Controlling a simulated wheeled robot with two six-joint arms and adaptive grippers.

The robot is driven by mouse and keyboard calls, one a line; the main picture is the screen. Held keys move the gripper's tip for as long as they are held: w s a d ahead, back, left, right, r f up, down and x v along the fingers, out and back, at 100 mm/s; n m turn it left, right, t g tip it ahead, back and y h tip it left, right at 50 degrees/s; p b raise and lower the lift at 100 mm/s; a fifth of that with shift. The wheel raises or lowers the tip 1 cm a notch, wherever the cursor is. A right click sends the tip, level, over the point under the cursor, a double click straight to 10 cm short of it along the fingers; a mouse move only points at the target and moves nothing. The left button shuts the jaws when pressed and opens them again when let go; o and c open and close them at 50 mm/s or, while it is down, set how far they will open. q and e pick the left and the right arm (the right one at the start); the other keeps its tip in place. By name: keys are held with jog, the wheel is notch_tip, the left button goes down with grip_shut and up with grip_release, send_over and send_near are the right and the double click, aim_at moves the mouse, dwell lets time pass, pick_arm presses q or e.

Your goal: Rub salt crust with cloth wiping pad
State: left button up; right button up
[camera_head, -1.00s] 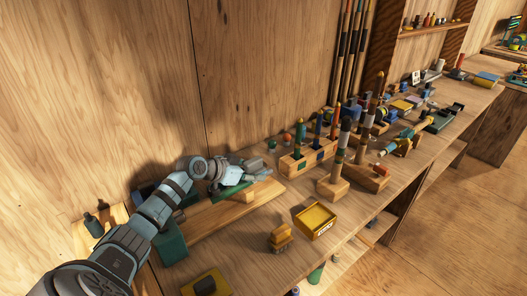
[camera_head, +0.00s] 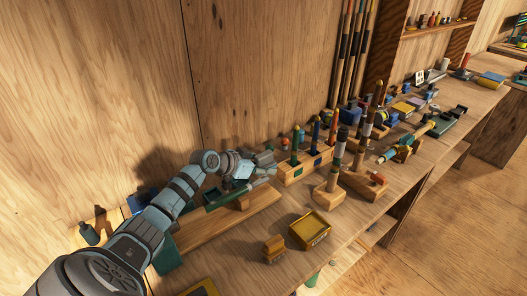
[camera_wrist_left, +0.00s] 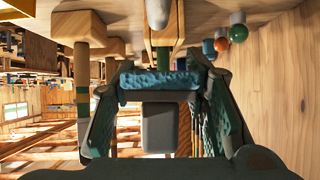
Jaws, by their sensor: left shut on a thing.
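My left gripper (camera_head: 266,163) is over the back of the bench, just left of the wooden rack of upright handles. In the left wrist view, its two dark fingers (camera_wrist_left: 160,105) are shut on the cloth wiping pad (camera_wrist_left: 160,82). The pad shows as a blue, rough-textured strip across the fingertips, with a grey block (camera_wrist_left: 160,128) below it between the fingers. In the head view the pad is too small to make out. I cannot pick out the salt crust in either view. My right gripper is not in view.
A long wooden board (camera_head: 213,226) with a dark green tray-like piece lies below my left arm. The rack (camera_head: 296,176) with several upright handles stands close on the right. A yellow box (camera_head: 310,229) and a small wooden block (camera_head: 274,249) sit near the front edge.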

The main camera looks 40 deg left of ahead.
aim_at(260, 156)
pick_arm(q)
jog(key=shift+w+r+p, duration=0.1)
jog(key=shift+r+p, duration=1.3)
jog(key=shift+r, duration=0.6)
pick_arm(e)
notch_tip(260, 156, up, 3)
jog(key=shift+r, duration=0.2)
pick_arm(q)
jog(key=s+d+r+m+g+h, duration=0.1)
jog(key=s+d+r+m+h, duration=0.4)
jog(key=d+r, duration=0.85)
jog(key=s+d+f+m+g, duration=0.1)
jog(key=s+d, duration=0.4)
jog(key=s, duration=0.3)
jog(key=s+d+f+m+g+h, duration=0.1)
jog(key=s+d+f+m+g, duration=0.1)
jog(key=s+d, duration=0.3)
jog(key=s, duration=0.2)
jog(key=shift+s+f+h, duration=0.25)
jog(key=shift+s+h, duration=0.05)
jog(key=shift+s, duration=0.1)
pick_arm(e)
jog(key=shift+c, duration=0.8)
